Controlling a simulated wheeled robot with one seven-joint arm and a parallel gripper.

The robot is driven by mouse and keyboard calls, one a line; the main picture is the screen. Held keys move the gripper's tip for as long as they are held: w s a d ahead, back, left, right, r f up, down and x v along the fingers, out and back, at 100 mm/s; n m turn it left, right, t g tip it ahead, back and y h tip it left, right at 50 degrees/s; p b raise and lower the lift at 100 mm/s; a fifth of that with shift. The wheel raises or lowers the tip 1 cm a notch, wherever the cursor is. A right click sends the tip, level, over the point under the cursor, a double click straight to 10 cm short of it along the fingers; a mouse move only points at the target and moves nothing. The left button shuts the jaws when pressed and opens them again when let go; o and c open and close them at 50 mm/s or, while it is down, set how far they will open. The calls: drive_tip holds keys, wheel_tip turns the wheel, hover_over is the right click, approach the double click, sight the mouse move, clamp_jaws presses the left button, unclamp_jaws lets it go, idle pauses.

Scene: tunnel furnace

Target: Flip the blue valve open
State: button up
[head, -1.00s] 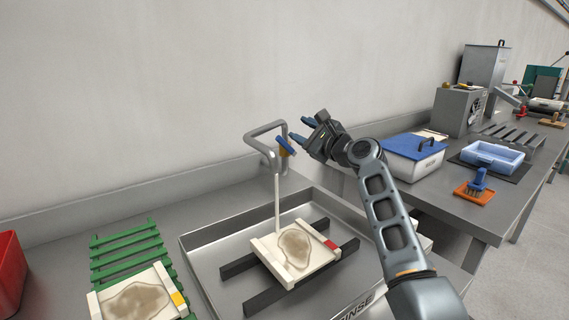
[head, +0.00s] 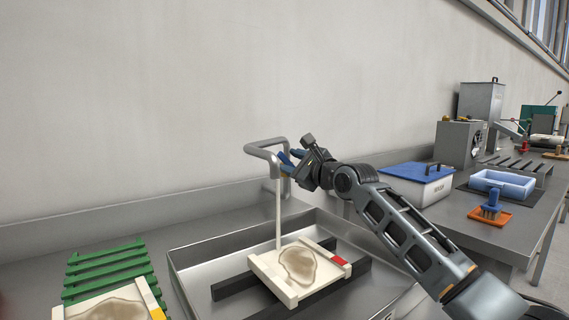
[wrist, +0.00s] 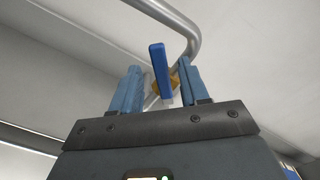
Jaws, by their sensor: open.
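The blue valve (wrist: 158,70) is a flat blue lever on a brass body (wrist: 172,86), fixed to a grey bent pipe (head: 266,149) above the sink. In the wrist view the lever stands between the two blue fingers of my gripper (wrist: 156,88), with a gap on each side. In the head view my gripper (head: 288,164) is at the pipe's right side and partly hides the lever. It is open, with nothing held. A pale stream (head: 278,215) runs from the pipe down to a white-framed tile (head: 298,265) with a brown stain and a red mark.
The tile rests on dark bars in a metal sink (head: 205,257). A green rack (head: 108,268) and another framed tile (head: 110,308) lie left. At right are a blue-lidded box (head: 420,180), a blue tray (head: 502,184) and a brush on an orange base (head: 490,214). The wall is close behind the pipe.

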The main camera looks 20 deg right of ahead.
sight(286, 160)
drive_tip(key=shift+x, duration=1.8)
clamp_jaws()
